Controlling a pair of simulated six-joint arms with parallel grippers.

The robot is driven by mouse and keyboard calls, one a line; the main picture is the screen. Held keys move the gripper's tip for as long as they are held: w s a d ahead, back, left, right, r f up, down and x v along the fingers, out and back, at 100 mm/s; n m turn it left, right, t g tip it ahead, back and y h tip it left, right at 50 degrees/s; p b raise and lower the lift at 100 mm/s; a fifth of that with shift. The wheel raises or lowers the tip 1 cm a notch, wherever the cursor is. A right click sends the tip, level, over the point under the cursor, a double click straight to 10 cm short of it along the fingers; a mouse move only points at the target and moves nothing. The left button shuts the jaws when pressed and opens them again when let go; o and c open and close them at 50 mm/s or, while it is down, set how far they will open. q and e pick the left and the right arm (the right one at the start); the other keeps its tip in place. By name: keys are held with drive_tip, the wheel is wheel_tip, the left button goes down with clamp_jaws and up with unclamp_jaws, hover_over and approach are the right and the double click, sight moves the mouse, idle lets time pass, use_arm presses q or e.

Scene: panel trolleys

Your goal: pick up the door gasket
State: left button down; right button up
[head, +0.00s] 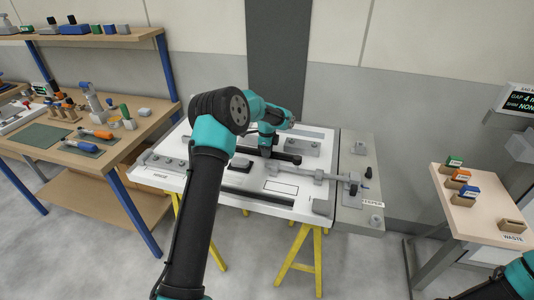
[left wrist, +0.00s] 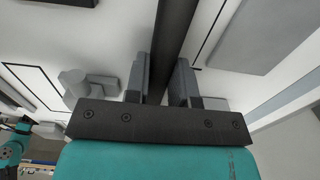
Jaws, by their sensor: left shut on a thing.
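The door gasket (head: 288,158) is a black bar over the white panel (head: 150,172). My left gripper (head: 267,149) is above the back part of the panel, shut on the gasket. In the left wrist view the gasket (left wrist: 177,25) runs between the two grey fingers (left wrist: 161,72) and away toward the top. My own arm and gripper hide part of it in the head view. I cannot tell how far it is above the panel. My right gripper is out of view; only a piece of that arm shows at the lower right.
Another dark strip (head: 258,196) lies along the panel's front. Grey blocks and a clamp bar (head: 295,174) stand on the panel. The panel rests on yellow trestles (head: 296,250). A tool bench (head: 60,150) is at left and a small table (head: 480,205) with coloured blocks at right.

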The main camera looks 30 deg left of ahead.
use_arm(q)
wheel_tip(320, 180, up, 10)
idle(0.6)
